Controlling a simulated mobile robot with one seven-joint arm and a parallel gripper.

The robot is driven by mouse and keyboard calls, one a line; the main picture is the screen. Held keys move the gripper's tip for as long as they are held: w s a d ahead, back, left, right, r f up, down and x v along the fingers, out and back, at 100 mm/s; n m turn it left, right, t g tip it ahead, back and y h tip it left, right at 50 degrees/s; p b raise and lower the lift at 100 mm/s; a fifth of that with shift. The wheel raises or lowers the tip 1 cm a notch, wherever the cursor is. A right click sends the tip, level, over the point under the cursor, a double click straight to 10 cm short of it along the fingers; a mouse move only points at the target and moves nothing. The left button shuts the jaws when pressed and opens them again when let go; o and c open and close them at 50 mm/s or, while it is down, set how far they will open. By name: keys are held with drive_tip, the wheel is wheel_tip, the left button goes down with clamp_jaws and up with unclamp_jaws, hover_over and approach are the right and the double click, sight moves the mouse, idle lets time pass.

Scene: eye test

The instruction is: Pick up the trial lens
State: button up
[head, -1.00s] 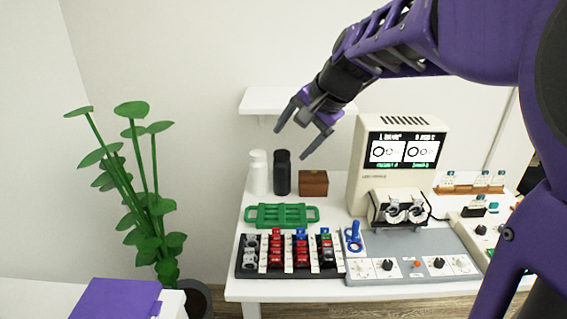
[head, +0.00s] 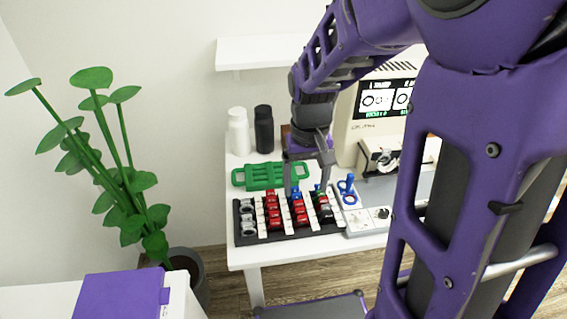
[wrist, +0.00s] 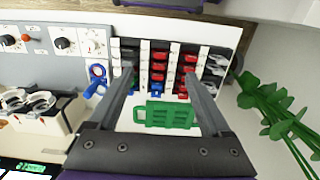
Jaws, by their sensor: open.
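Several small trial lenses stand in rows in a black rack (head: 238,238) on the white table, with white labelled strips between the rows. Most are red (head: 272,216), with blue, green, black and grey ones among them. The red lenses (wrist: 159,67) also show in the wrist view. I cannot tell which one the task means. My gripper (head: 306,178) points down over the back edge of the rack, open and empty. In the wrist view my gripper (wrist: 160,80) has its fingers spread, one on each side of the middle rows. My fingers hide part of the rack.
A green slotted tray (head: 265,176) lies behind the rack. A blue ringed tool (head: 347,190) stands right of it, beside a grey control panel (wrist: 65,52). White (head: 239,132) and black (head: 263,130) bottles stand at the back. A beige screen unit (head: 352,125) is right.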

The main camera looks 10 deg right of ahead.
hover_over(302, 216)
drive_tip(key=f, duration=0.4)
drive_tip(key=f+b, duration=0.1)
drive_tip(key=f, duration=0.2)
drive_tip(key=shift+s, duration=0.35)
drive_tip(key=shift+w+f+b, duration=0.2)
drive_tip(key=shift+f+b, duration=0.05)
drive_tip(key=shift+f, duration=1.25)
drive_tip(key=shift+w+f+b, duration=0.15)
drive_tip(key=shift+f+b, duration=0.1)
drive_tip(key=shift+f, duration=1.25)
clamp_jaws()
